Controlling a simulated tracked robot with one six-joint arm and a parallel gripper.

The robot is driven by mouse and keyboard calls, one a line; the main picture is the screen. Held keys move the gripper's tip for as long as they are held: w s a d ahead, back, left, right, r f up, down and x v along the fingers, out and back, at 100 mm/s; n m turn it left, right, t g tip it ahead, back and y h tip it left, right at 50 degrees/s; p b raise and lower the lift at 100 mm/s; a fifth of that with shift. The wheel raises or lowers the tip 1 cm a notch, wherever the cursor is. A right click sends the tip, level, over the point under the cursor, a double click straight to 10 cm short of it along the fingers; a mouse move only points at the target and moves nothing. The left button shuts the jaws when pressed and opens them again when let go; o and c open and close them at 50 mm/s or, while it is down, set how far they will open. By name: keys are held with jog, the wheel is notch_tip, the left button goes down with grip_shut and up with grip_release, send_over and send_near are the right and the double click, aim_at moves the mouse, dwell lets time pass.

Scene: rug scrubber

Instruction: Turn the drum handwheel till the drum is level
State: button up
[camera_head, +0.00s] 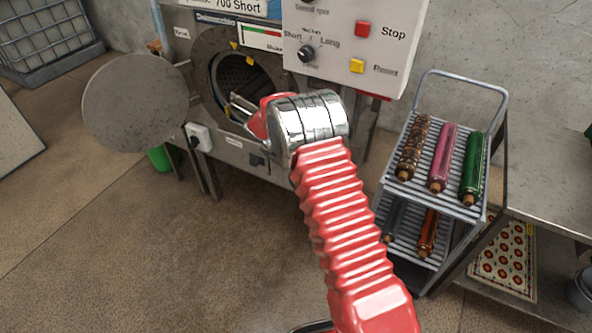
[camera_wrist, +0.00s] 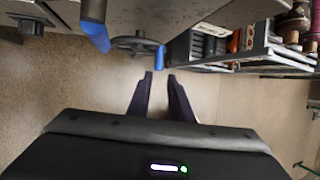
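The drum (camera_head: 238,76) shows through the round opening in the machine front, partly covered by my arm. I cannot tell from this whether it is level. In the wrist view, a dark, round, wheel-like part (camera_wrist: 130,42) sits under the machine edge, seen nearly edge-on. It looks like the handwheel, and a blue piece (camera_wrist: 161,57) is at its right. I cannot pick it out in the head view. My gripper (camera_wrist: 160,75) is open and empty, its two dark fingers pointing towards the wheel-like part with a gap between.
A round door (camera_head: 135,102) stands open left of the drum. The control panel (camera_head: 340,45) hangs above right. A wheeled rack (camera_head: 463,212) with several rolled rugs stands to the right. A wire crate (camera_head: 45,45) is far left. The floor in front is clear.

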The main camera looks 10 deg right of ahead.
jog(key=s+r+m, duration=0.2)
jog(key=r, duration=0.3)
jog(key=s+r+m, duration=0.2)
jog(key=r, duration=0.2)
jog(key=s+r+m+y, duration=0.1)
jog(key=s+r+m, duration=0.1)
jog(key=r, duration=0.3)
jog(key=shift+d+r+t, duration=0.3)
jog(key=shift+d+r, duration=0.05)
jog(key=shift+d, duration=0.05)
grip_shut()
jog(key=s+r+m+t+y, duration=0.1)
jog(key=s+r+m, duration=0.65)
jog(key=s, duration=0.35)
jog(key=s+r+m+t+y, duration=0.1)
jog(key=s+r+m+y, duration=0.1)
jog(key=s+r+m, duration=0.65)
jog(key=s+a+m+t+y, duration=0.1)
jog(key=s+m, duration=0.5)
jog(key=s, duration=1)
jog(key=shift+a+r+t, duration=0.2)
jog(key=shift+r+t, duration=0.1)
